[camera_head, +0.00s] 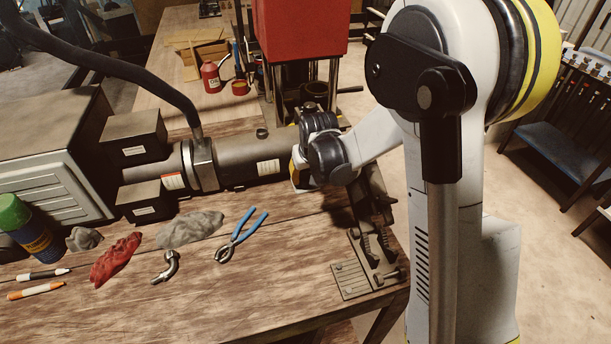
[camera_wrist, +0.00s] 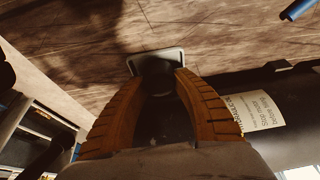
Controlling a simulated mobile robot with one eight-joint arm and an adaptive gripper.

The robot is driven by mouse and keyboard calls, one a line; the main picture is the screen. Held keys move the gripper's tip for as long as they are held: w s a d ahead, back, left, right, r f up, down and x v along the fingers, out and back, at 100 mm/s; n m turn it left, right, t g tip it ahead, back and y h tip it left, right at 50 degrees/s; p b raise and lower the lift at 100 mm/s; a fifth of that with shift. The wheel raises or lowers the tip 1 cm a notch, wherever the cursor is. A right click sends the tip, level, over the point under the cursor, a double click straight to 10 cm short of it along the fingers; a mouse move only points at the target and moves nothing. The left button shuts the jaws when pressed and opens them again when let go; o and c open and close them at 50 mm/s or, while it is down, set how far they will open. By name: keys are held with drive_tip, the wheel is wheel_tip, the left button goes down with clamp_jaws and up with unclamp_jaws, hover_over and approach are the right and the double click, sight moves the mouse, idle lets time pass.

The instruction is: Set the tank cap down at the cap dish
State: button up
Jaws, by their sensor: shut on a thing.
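My gripper (camera_wrist: 158,74) has two ribbed orange-brown fingers, shut on a dark, round tank cap (camera_wrist: 156,66) in the wrist view. The cap is in shadow between the fingertips. Beyond it is the pale grey-green cap dish (camera_wrist: 157,53), with its rim showing around the cap; I cannot tell whether the cap touches the dish. In the head view my gripper (camera_head: 298,168) points down at the bench beside the right end of the dark cylinder, mostly covered by my wrist. The cap is hidden there.
The dark horizontal cylinder (camera_head: 240,160) with labels lies close beside my gripper. Blue-handled pliers (camera_head: 243,234), a metal elbow fitting (camera_head: 167,267), a grey rag (camera_head: 190,229) and a red rag (camera_head: 115,259) lie in front. A vise-like fixture (camera_head: 372,250) stands at the bench's right edge.

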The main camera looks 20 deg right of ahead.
drive_tip(key=shift+f+b, duration=0.35)
drive_tip(key=shift+f, duration=0.05)
drive_tip(key=o, duration=1.3)
drive_tip(key=shift+r, duration=0.1)
drive_tip(key=v, duration=1.2)
drive_tip(key=s+t+b, duration=0.1)
drive_tip(key=s, duration=0.6)
drive_tip(key=s+r+t+b, duration=0.1)
drive_tip(key=s, duration=0.6)
drive_tip(key=s+r+b, duration=0.1)
drive_tip(key=s, duration=0.7)
drive_tip(key=shift+t+b, duration=0.35)
drive_tip(key=shift+t, duration=0.05)
